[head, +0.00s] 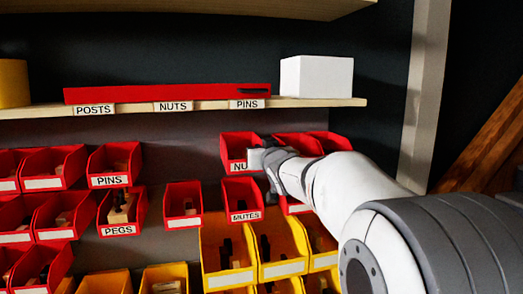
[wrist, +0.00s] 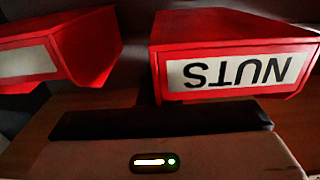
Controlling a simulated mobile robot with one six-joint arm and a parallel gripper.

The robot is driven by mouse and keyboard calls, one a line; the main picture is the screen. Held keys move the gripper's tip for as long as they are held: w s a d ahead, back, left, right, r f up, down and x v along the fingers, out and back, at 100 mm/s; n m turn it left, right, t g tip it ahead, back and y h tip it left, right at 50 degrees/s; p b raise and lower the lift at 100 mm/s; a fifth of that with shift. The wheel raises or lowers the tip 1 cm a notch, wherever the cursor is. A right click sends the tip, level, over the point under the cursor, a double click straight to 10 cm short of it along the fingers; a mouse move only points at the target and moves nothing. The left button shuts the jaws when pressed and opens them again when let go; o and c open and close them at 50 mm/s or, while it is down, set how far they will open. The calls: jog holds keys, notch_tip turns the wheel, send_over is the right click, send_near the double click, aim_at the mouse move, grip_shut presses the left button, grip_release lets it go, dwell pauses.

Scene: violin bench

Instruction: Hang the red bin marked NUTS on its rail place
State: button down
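The red bin marked NUTS (head: 238,141) is in the upper row of bins, right of centre in the head view. My gripper (head: 262,160) is at its front right and covers the end of its label. In the wrist view the NUTS bin (wrist: 235,35) is close, with its label upside down. The dark front of my gripper (wrist: 160,121) lies along the bottom, apart from the bin in the picture. I cannot make out the fingers or any grip. The red rail (head: 165,95) on the shelf has labels POSTS, NUTS (head: 173,106) and PINS.
A white box (head: 316,77) stands at the shelf's right end, and a yellow container (head: 13,83) at its left. Red bins PINS (head: 115,160), PEGS (head: 121,208) and MUTES (head: 245,200) are nearby. Yellow bins (head: 228,260) are below. Another red bin (wrist: 80,45) is beside NUTS.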

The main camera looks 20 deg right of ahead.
jog(key=shift+s, duration=0.45)
dwell(0.5)
jog(key=s+p, duration=0.3)
jog(key=s, duration=1.4)
jog(key=shift+p, duration=0.3)
dwell(1.0)
jog(key=shift+w, duration=0.1)
